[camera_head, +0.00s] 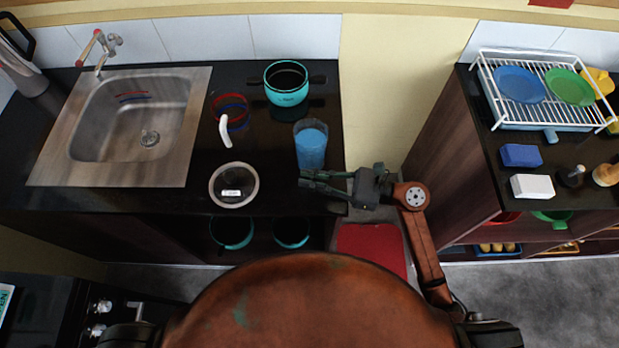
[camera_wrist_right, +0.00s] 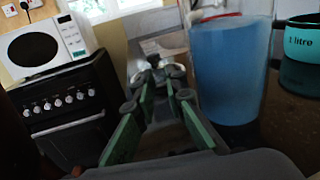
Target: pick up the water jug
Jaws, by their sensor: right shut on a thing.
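The water jug (camera_head: 311,149) is a clear vessel with blue contents. It stands upright on the dark counter near its right end. In the right wrist view the jug (camera_wrist_right: 232,70) is close, just right of the fingers. My right gripper (camera_head: 306,182) reaches in from the right at the jug's near side, low by the counter edge. Its green fingers (camera_wrist_right: 162,84) are shut on part of the jug. The gripped part is hard to make out. My left gripper is not in view.
A teal pot (camera_head: 287,97) stands behind the jug. A clear red-rimmed vessel (camera_head: 229,108) and a round lidded dish (camera_head: 234,186) are to its left. The sink (camera_head: 130,115) lies further left. A gap separates this counter from the one with the dish rack (camera_head: 540,118).

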